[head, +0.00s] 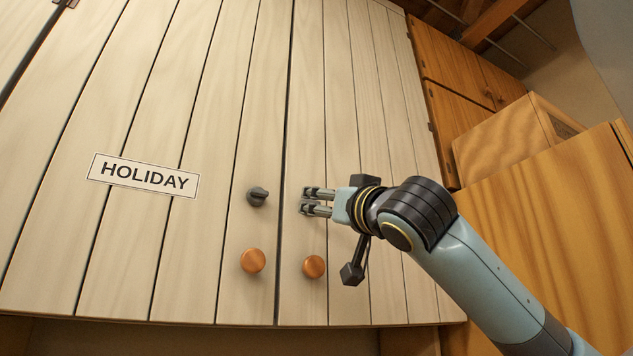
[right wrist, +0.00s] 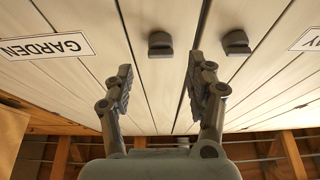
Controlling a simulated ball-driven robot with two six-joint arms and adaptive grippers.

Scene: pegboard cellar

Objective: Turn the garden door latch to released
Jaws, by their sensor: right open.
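The garden door latch (right wrist: 160,44) is a small dark grey knob with a flat bar lying roughly crosswise in the right wrist view. It sits on the pale plank door whose GARDEN sign (right wrist: 45,48) shows upside down there. My right gripper (head: 306,202) is open in front of this door; in the head view it largely hides the latch. In the right wrist view its two fingers (right wrist: 159,72) are spread wide, and the latch shows in the gap just beyond the tips. No contact is visible. My left gripper is not in view.
A similar dark latch (head: 257,196) is on the adjoining door with the HOLIDAY sign (head: 144,176); it also shows in the right wrist view (right wrist: 236,43). Two round copper-coloured knobs (head: 253,260) (head: 314,266) are below the latches. Wooden cabinets (head: 540,220) stand at the right.

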